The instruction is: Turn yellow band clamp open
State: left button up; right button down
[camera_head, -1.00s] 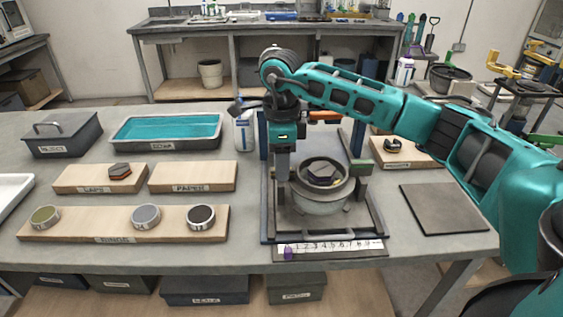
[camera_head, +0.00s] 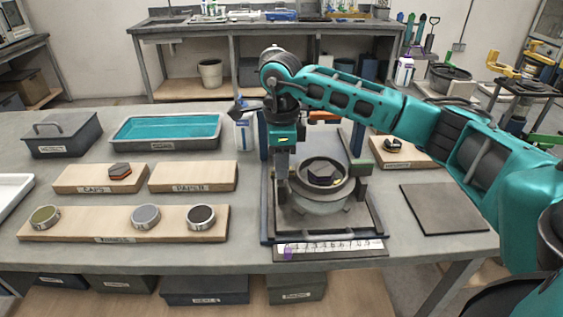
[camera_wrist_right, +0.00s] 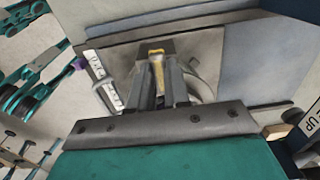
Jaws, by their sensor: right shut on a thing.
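My right gripper (camera_head: 282,178) points down at the left side of a round grey ring holder (camera_head: 320,200) on the fixture. In the right wrist view, its fingers (camera_wrist_right: 160,66) are shut on a narrow yellow piece, the yellow band clamp's lever (camera_wrist_right: 157,66). In the head view the gripper hides this lever. My left gripper is not in view.
The fixture stands on a dark base with a white ruler strip (camera_head: 330,246) along its front. Wooden boards with rings (camera_head: 145,216) and a cap (camera_head: 120,171) lie left. A teal-filled tray (camera_head: 166,129) is behind them. A flat dark plate (camera_head: 443,208) lies right.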

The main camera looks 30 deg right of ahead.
jog(key=shift+m, duration=0.4)
jog(key=m, duration=0.3)
jog(key=shift+m+p, duration=0.3)
jog(key=shift+m, duration=0.1)
jog(key=m, duration=0.4)
jog(key=shift+p, duration=0.4)
jog(key=m, duration=0.5)
jog(key=shift+a+p, duration=0.1)
jog(key=shift+p, duration=0.25)
jog(key=shift+m, duration=2.3)
jog(key=c, duration=1.1)
grip_release()
